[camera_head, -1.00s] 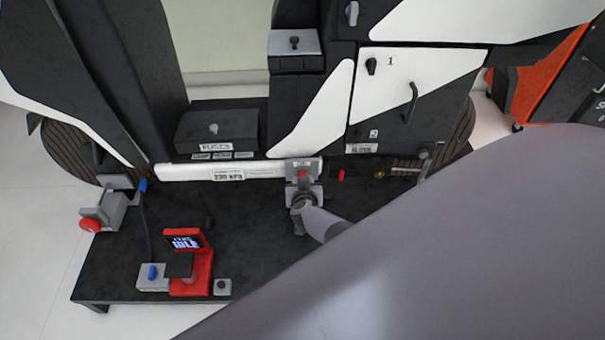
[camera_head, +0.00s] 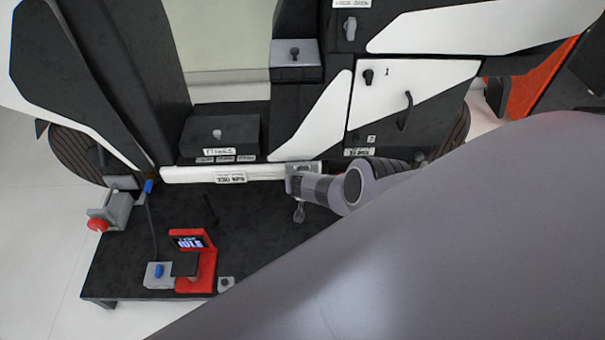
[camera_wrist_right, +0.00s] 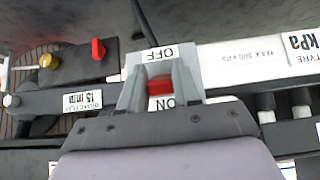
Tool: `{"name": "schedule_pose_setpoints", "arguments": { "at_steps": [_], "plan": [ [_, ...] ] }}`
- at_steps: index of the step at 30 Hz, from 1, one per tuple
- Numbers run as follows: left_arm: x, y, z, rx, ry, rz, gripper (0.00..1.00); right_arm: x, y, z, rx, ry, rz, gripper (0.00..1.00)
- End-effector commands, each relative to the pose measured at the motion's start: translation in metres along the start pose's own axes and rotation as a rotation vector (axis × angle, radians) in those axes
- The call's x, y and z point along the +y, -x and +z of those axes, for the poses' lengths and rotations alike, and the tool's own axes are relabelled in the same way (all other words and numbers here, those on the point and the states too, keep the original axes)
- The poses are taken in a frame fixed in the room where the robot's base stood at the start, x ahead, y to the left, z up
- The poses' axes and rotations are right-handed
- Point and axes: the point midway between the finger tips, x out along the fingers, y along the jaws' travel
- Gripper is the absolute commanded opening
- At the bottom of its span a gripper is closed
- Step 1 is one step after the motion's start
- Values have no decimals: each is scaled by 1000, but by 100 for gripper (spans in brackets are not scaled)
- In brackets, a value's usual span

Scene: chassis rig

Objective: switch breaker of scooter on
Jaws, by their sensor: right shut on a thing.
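The scooter (camera_head: 305,110) is a black and white chassis standing along the back of a black bench. Its breaker has a red lever (camera_wrist_right: 160,87) between an OFF label (camera_wrist_right: 156,54) and an ON label (camera_wrist_right: 165,103) in the right wrist view, where the lettering appears upside down. My right gripper (camera_wrist_right: 160,84) is shut on this lever, with a grey finger on each side of it. In the head view my right wrist covers the lever; only the breaker's grey housing (camera_head: 291,178) partly shows. My left gripper is not in view.
A red stand with a lit display (camera_head: 208,262) and a grey box with a blue knob (camera_head: 159,275) stand on the bench (camera_head: 130,235). A red button (camera_head: 97,225) is at the left. Beside the breaker are a red knob (camera_wrist_right: 98,49) and a yellow cap (camera_wrist_right: 48,61).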

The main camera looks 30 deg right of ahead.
Motion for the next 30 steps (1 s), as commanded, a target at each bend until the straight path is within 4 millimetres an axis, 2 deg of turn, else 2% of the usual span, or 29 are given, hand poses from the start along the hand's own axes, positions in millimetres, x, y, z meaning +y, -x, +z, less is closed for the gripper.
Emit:
{"name": "schedule_pose_setpoints", "arguments": {
  "at_steps": [1, 20, 21, 22, 30],
  "plan": [
    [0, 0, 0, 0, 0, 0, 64, 5, 0, -6, 2, -3, 8, 2],
    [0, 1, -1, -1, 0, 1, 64, 4, 0, -6, -15, 0, 2, 2],
    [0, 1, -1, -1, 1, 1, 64, 4, 0, -6, -15, -1, 2, 45],
    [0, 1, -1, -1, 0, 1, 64, 3, 0, -6, -16, -1, 1, 53],
    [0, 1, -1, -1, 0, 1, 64, 1, 1, -3, -20, 0, -3, 53]
  ]
}}
